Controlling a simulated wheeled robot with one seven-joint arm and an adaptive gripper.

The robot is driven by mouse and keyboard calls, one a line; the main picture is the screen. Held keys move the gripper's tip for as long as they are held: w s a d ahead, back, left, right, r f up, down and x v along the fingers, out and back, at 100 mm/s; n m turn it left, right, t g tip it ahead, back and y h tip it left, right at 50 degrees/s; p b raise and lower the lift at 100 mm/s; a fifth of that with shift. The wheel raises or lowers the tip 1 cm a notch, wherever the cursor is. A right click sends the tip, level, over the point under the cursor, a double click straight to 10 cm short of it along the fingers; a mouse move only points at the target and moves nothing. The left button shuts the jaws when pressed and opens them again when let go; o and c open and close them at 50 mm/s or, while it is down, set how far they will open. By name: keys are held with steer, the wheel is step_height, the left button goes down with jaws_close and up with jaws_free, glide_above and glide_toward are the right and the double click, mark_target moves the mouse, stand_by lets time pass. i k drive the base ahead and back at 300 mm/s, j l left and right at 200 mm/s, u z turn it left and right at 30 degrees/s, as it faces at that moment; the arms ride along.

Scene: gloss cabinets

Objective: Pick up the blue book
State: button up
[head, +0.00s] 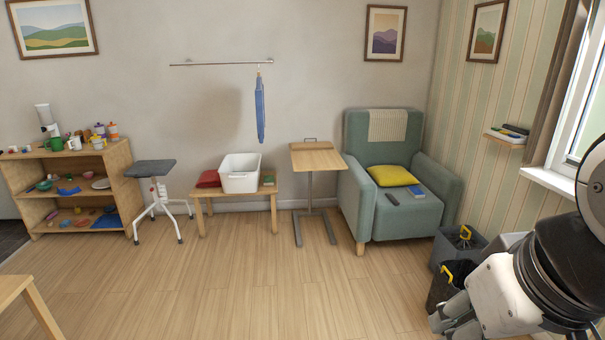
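A flat blue book-like item (416,191) lies on the seat of the teal armchair (408,218), in front of the yellow cushion (392,175). It is small in the head view, and no title can be read. Several books (508,135) lie on the small wall shelf at the right; one shows a bluish edge, but its cover colour cannot be made out. Parts of my arm fill the lower right corner, far in front of the armchair.
A dark remote-like item (392,198) lies left of the blue item. A side table (317,158) stands left of the armchair. Dark bins (458,246) stand right of it, near my arm. A low bench holds a white tub (240,173). The middle floor (250,285) is clear.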

mark_target(415, 192)
steer(key=i, duration=1.9)
steer(key=i+z, duration=0.15)
steer(key=i, duration=0.3)
steer(key=i+j+z, duration=0.15)
steer(key=i, duration=0.3)
steer(key=i+j+z, duration=0.15)
steer(key=i, duration=0.3)
steer(key=i+j+z, duration=0.1)
steer(key=i, duration=0.3)
steer(key=i+j+z, duration=0.25)
steer(key=i+z, duration=0.15)
steer(key=i+j+z, duration=0.6)
steer(key=j+z, duration=0.15)
steer(key=j, duration=0.1)
